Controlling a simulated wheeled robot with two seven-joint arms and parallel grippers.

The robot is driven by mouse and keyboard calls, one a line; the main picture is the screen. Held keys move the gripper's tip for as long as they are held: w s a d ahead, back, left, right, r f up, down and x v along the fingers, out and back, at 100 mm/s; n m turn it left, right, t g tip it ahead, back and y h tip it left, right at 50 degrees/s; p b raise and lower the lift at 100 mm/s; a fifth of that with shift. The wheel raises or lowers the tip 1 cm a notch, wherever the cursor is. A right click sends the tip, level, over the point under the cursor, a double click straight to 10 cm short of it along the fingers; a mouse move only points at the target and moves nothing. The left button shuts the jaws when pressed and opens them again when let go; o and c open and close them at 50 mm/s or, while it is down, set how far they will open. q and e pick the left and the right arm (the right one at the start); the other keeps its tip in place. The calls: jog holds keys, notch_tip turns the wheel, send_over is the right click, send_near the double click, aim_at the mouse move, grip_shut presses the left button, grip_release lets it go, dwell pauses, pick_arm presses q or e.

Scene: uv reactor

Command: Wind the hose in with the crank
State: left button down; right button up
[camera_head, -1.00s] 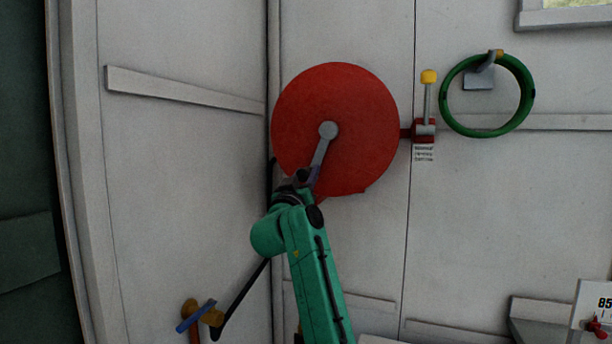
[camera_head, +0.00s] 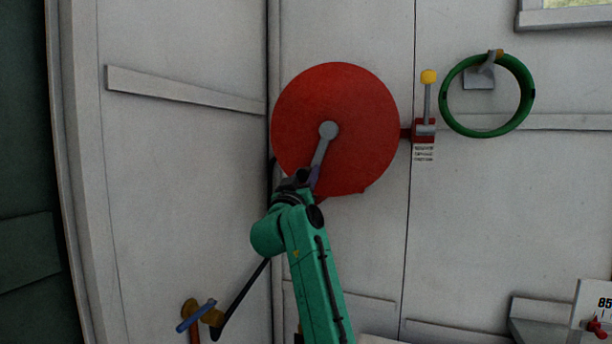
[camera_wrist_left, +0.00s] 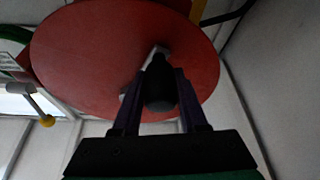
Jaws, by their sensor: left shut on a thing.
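A round red hose reel (camera_head: 345,105) is mounted on the white wall. Its grey crank arm (camera_head: 322,151) runs from the hub down and slightly left. My left gripper (camera_head: 303,177) is at the lower end of the crank. In the left wrist view, my left gripper (camera_wrist_left: 160,95) has its two fingers on either side of the dark crank handle (camera_wrist_left: 160,88), with the red reel (camera_wrist_left: 90,55) behind. My right gripper is not in view.
A lever with a yellow knob (camera_head: 428,77) stands on a red mount right of the reel. A green coiled hose (camera_head: 527,95) hangs farther right. A grey ledge with a sign (camera_head: 593,300) is at lower right. The wall below the reel is mostly bare.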

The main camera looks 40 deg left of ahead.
pick_arm(q)
jog(key=shift+r+m, duration=0.1)
jog(key=shift+m, duration=0.2)
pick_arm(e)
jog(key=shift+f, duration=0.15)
pick_arm(q)
jog(key=shift+s+a+r+m, duration=0.1)
jog(key=shift+s+a+m, duration=0.1)
jog(key=shift+m, duration=0.1)
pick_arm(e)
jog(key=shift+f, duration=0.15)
